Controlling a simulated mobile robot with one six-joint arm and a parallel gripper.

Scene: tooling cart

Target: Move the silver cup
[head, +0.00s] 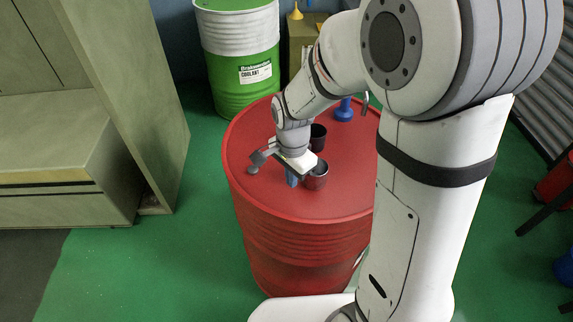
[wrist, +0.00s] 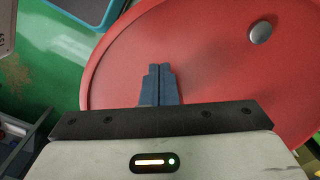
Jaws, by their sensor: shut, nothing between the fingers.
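A metallic-looking cup (head: 316,179), with red reflections on its side, stands upright on the red drum (head: 345,205). It appears to be the silver cup. A darker cup (head: 319,138) stands farther back, partly hidden by my wrist. My gripper (head: 292,182) points down over the drum, just left of the metallic cup in the head view. I cannot tell whether they touch. In the wrist view the gripper's blue-grey fingers (wrist: 160,72) are together and empty over the drum's red top (wrist: 215,75). No cup shows in that view.
A blue object (head: 345,109) stands at the back of the drum top, beside my arm. A round silver cap (wrist: 260,32) is on the drum top. A green and white coolant drum (head: 240,60) stands behind.

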